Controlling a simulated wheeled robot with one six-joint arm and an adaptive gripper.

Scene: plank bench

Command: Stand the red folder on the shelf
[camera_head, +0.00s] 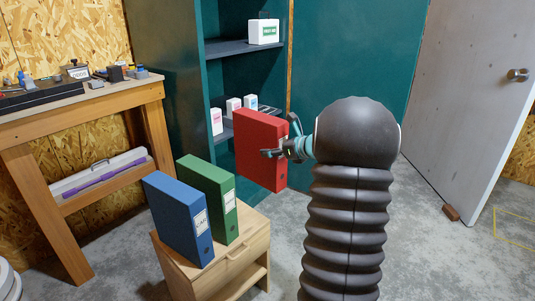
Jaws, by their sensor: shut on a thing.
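The red folder (262,150) is upright in the air, in front of the open teal cabinet. My gripper (272,153) is shut on it at its right-hand side and holds it above and behind the small wooden stand. The cabinet has a lower shelf (222,135), partly hidden behind the folder, and an upper shelf (240,47). My black arm (345,215) hides part of the scene on the right.
A blue folder (178,215) and a green folder (210,195) stand on the wooden stand (235,262). Several small white boxes (233,104) are on the lower shelf; another box (263,31) is on the upper one. A workbench (90,105) is left. A door (470,110) is right.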

